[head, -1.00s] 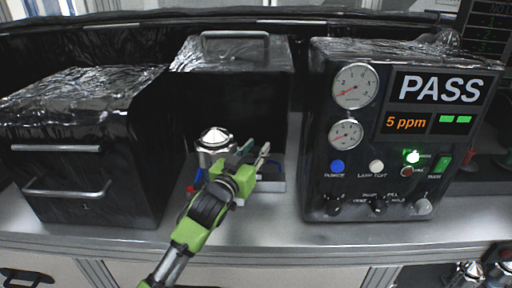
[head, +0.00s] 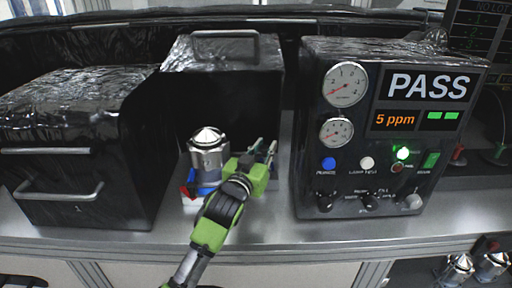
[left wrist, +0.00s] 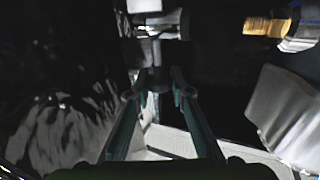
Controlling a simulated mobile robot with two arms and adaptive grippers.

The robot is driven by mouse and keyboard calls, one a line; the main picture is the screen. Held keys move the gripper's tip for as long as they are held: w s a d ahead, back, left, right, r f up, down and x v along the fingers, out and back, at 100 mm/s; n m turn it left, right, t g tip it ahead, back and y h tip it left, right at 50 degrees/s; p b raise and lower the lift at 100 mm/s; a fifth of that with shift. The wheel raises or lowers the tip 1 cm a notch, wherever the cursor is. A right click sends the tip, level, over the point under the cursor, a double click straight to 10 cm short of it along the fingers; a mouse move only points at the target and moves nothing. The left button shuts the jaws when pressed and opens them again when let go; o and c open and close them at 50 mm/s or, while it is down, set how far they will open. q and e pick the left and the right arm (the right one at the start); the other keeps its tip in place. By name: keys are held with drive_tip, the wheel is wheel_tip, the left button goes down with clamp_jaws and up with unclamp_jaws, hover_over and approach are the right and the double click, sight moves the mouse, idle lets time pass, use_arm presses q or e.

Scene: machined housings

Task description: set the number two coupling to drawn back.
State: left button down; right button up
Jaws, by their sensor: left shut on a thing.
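A silver machined housing with a conical top (head: 208,155) stands upright at the opening of the middle black chamber. My left gripper (head: 266,148) is just right of it, fingers pointing into the chamber. In the left wrist view my two green-grey fingers (left wrist: 159,88) are closed on a small dark part, which looks like a coupling; its number cannot be read. A bright metal cylinder (left wrist: 160,25) shows just beyond the fingertips. A brass-coloured fitting with a blue band (left wrist: 265,27) is at upper right. Whether the coupling is drawn back cannot be told. My right gripper is out of view.
The black chamber (head: 222,55) has a handle on top. A test panel (head: 375,130) reading PASS and 5 ppm stands close on the right. A black drawer cabinet (head: 75,150) is on the left. Bare grey bench (head: 270,229) lies in front.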

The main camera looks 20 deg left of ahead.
use_arm(q)
drive_tip(key=shift+d, duration=0.1)
drive_tip(key=c, duration=2.1)
unclamp_jaws()
drive_tip(key=shift+c, duration=0.2)
drive_tip(key=shift+o, duration=0.2)
drive_tip(key=shift+d, duration=0.2)
drive_tip(key=s+a, duration=0.1)
drive_tip(key=s, duration=1.1)
drive_tip(key=shift+a, duration=0.3)
